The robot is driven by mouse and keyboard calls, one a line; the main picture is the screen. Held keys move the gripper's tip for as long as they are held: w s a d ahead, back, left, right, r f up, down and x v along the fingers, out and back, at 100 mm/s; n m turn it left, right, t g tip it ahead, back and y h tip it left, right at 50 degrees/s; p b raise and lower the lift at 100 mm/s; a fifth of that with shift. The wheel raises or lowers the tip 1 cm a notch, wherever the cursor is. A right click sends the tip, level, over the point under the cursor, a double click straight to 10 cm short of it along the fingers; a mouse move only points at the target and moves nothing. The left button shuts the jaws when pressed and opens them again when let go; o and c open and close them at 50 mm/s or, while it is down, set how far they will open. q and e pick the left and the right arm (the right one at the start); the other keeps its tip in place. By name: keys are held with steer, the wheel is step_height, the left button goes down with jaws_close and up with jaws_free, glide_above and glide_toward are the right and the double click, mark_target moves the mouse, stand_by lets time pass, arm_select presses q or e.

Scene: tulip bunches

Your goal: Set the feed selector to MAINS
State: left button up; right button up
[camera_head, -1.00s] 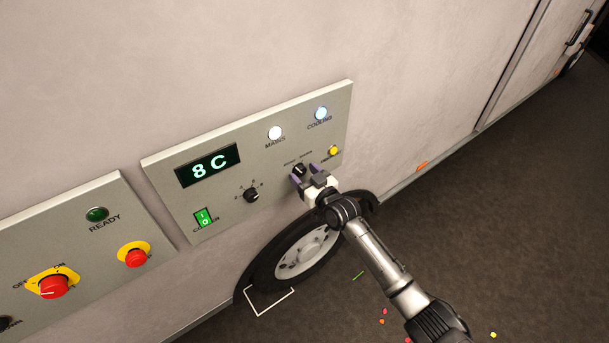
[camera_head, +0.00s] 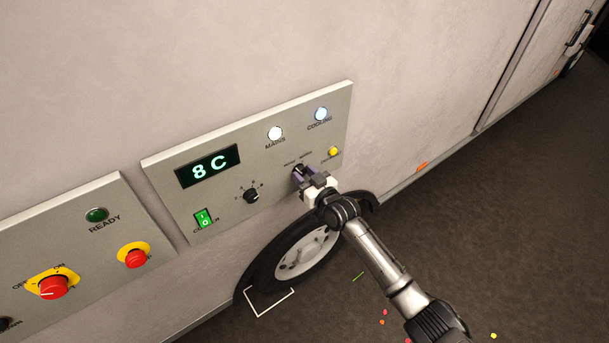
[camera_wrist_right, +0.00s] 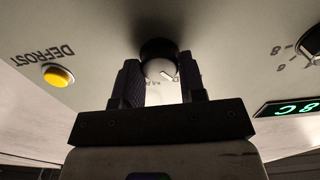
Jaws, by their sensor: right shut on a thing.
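The feed selector is a black round knob on the grey cooler panel, seen close in the right wrist view (camera_wrist_right: 158,58), with a pale pointer mark. In the head view the gripper's fingers largely cover it. My right gripper (camera_head: 304,175) is at the knob, with one purple-grey finger on each side of it; its fingers also show in the right wrist view (camera_wrist_right: 160,85). It is shut on the knob. The small labels beside the knob are partly hidden and hard to read. My left gripper is not in view.
The panel (camera_head: 222,227) also carries a display (camera_head: 208,165) reading 8 C, another black knob (camera_head: 251,195), a green rocker switch (camera_head: 203,219), a yellow DEFROST button (camera_head: 333,152), and pale MAINS (camera_head: 275,133) and COOLING (camera_head: 320,113) lamps. A second panel with red controls (camera_head: 136,257) is at left.

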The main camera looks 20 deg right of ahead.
steer(key=shift+m, duration=0.3)
steer(key=m, duration=0.7)
steer(key=shift+m, duration=0.3)
steer(key=m, duration=0.5)
steer(key=shift+m, duration=0.4)
steer(key=o, duration=0.9)
